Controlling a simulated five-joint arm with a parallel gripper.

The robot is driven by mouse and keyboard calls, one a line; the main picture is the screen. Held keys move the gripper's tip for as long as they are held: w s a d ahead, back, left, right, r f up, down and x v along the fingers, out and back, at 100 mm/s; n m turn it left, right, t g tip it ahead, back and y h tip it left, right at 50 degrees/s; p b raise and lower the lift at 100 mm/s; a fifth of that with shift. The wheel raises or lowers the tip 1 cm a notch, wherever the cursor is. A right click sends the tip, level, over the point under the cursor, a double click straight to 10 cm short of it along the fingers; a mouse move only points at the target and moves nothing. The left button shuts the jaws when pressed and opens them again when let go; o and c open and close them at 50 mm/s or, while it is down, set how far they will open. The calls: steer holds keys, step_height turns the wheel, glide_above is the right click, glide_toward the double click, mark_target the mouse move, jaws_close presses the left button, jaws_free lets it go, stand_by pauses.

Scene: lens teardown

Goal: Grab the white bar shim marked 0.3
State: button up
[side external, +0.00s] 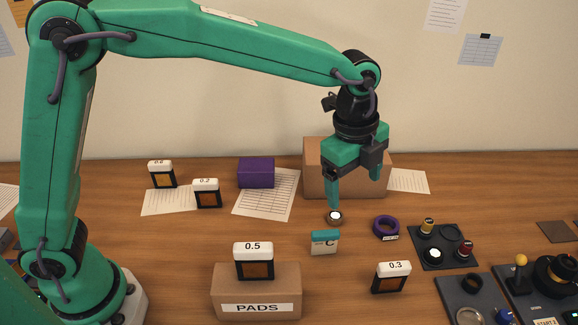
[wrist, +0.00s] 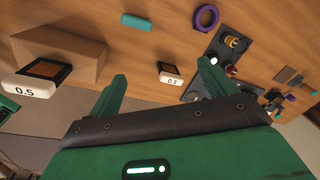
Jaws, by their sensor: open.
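The shim marked 0.3 (side external: 391,278) stands upright on the wooden table at the front right, a dark frame with an amber window under a white bar. My gripper (side external: 355,192) is open and empty, well above the table and farther back than the shim. Its two green fingers also show in the wrist view (wrist: 162,72). Similar white-bar shims are marked 0.5 (side external: 253,262) and 0.2 (side external: 207,194); another (side external: 162,175) has a hard-to-read label.
The 0.5 shim is on a cardboard box labelled PADS (side external: 230,298). A dark tray (side external: 428,258) is right of the 0.3 shim. Bare table surrounds the shim.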

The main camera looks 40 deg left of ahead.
mark_target(395, 265)
steer(key=d+f+m, duration=0.2)
steer(key=d+f, duration=0.1)
steer(key=d, duration=0.1)
steer(key=d+f+m, duration=0.2)
steer(key=d+f, duration=0.1)
steer(key=d+f+m+g, duration=0.1)
steer(key=d+f+m, duration=0.1)
steer(key=d+f, duration=0.1)
steer(key=shift+w+d+f+m+y, duration=0.1)
steer(key=shift+d+m+y, duration=0.25)
steer(key=shift+d, duration=0.45)
steer(key=shift+w+a+f, duration=0.1)
steer(key=shift+f, duration=3.8)
steer(key=c, duration=1.1)
steer(key=shift+r, duration=0.2)
